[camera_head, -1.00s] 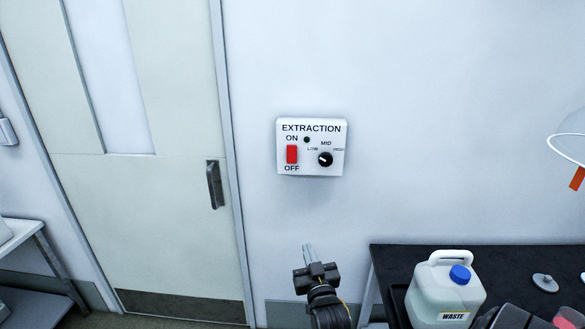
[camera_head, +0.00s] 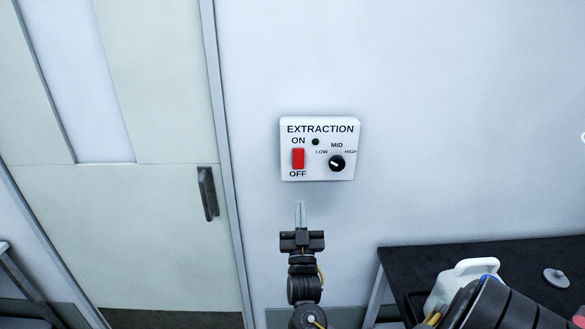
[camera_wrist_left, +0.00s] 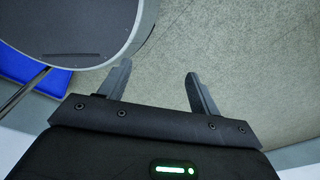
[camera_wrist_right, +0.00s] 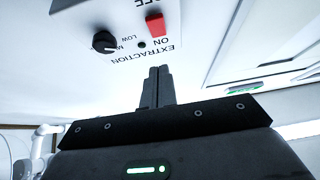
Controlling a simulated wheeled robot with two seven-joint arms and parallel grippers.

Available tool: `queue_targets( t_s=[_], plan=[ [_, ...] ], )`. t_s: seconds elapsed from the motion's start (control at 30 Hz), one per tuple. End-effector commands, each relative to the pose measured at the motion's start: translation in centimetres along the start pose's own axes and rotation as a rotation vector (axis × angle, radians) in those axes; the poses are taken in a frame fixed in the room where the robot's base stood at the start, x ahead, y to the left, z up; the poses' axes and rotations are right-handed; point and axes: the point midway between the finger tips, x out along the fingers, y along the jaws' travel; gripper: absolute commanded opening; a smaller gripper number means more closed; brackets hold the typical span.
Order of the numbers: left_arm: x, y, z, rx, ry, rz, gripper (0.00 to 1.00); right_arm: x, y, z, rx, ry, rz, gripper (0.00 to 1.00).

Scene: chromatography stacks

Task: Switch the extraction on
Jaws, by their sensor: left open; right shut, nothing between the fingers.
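The white extraction box (camera_head: 320,172) is fixed to the wall, with a red rocker switch (camera_head: 298,158) between the words ON and OFF. A small dark lamp (camera_head: 315,142) and a black LOW-MID-HIGH knob (camera_head: 337,163) sit beside it. In the right wrist view the box shows upside down, with the red switch (camera_wrist_right: 155,24) above the fingertips. My right gripper (camera_head: 300,204) is shut and empty, below the switch and apart from it in the picture. My left gripper (camera_wrist_left: 158,75) is open and empty over the floor, seen only in its wrist view.
A door with a dark handle (camera_head: 208,193) is left of the box. A black bench (camera_head: 440,255) with a white container (camera_head: 455,280) stands at lower right, partly hidden by my arm. The wall around the box is clear.

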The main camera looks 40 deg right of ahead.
Motion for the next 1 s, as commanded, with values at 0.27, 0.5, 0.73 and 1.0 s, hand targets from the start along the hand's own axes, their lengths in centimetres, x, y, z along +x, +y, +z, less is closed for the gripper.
queue_targets(
  t_s=[0.27, 0.5, 0.73, 1.0],
  plan=[
    [-0.3, 0.5, 3.2, 0.0, -0.044, 0.006, 0.63, -0.1, 1.3, 0.0, -0.011, -0.001, 0.015, 0.0],
    [-0.6, 0.5, 3.4, 0.0, -0.048, 0.006, 0.63, 1.5, 1.4, -0.2, -0.011, 0.002, 0.016, 0.0],
    [-1.0, 0.1, 1.0, 0.0, -0.013, 0.002, 0.63, 6.0, 1.3, -0.2, -0.011, 0.004, 0.015, 0.0],
    [0.0, 0.3, 1.8, 0.0, -0.022, 0.003, 0.63, 10.5, 1.3, 1.1, -0.011, 0.001, 0.014, 0.0]
  ],
)
